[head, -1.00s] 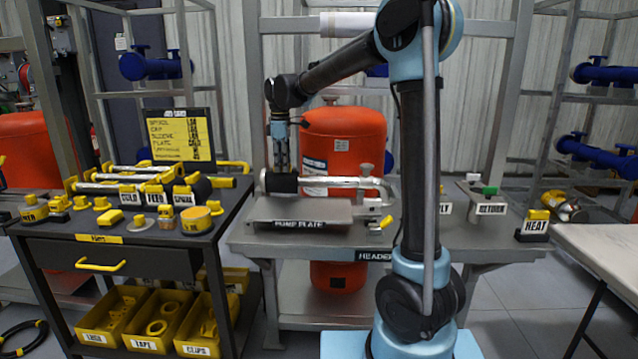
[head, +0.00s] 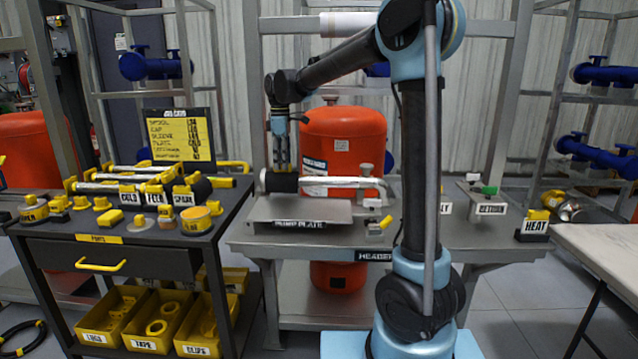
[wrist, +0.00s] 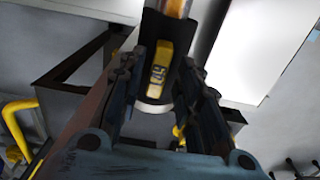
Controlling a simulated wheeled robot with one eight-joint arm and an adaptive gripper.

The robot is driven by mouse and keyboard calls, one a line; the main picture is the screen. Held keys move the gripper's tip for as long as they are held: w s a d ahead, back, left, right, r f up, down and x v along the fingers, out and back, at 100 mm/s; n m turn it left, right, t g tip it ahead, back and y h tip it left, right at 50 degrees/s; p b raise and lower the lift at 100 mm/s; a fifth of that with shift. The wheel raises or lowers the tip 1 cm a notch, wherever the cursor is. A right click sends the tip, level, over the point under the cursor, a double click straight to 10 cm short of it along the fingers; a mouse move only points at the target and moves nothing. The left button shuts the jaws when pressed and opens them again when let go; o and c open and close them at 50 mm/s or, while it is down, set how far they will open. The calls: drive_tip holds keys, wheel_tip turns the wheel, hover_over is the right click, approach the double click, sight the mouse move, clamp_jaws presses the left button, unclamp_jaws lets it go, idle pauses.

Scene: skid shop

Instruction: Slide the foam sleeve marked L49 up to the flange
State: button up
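The foam sleeve (head: 284,183) is a short black cylinder around the left end of the pale metal pipe (head: 345,182) above the bench. In the wrist view the black sleeve (wrist: 184,82) has a yellow tag whose marking is too blurred to read. My gripper (head: 284,163) points down over the sleeve. In the wrist view its fingers (wrist: 162,82) lie along both sides of the sleeve and appear closed on it. A pale round edge shows at the sleeve's near end; I cannot tell whether it is the flange.
A flat plate (head: 300,212) lies on the bench below the pipe. An orange tank (head: 345,135) stands behind. A dark parts cart (head: 130,262) with yellow parts and bins stands at left.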

drive_tip(key=shift+r, duration=2.8)
